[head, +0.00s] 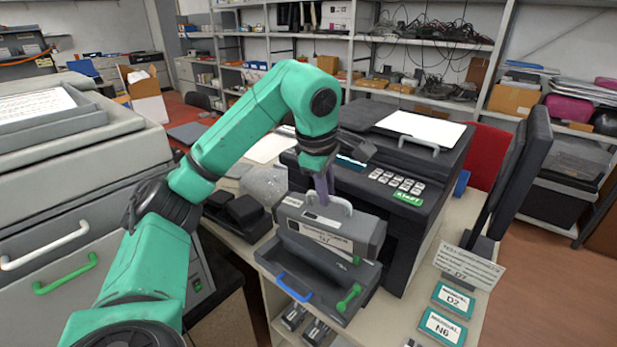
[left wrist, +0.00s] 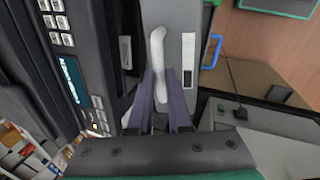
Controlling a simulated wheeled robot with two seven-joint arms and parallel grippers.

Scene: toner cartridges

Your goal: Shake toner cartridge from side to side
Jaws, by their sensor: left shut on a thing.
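The toner cartridge (head: 330,228) is a grey box with a white label on its front and a white handle (head: 328,205) on top. My left gripper (head: 322,190) comes down from above and is shut on that handle. In the left wrist view, the purple fingers of the left gripper (left wrist: 162,98) close on the white handle (left wrist: 157,62). The cartridge is in or just over an open dark tray (head: 357,305) at the front of the printer; whether it touches the tray is unclear. My right gripper is not in view.
The black printer (head: 420,215) stands right behind the cartridge. The tray has a blue handle (head: 293,287) and a green lever (head: 349,298). Manuals (head: 443,327) and a sign (head: 470,267) are at right. A large grey copier (head: 60,190) fills the left.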

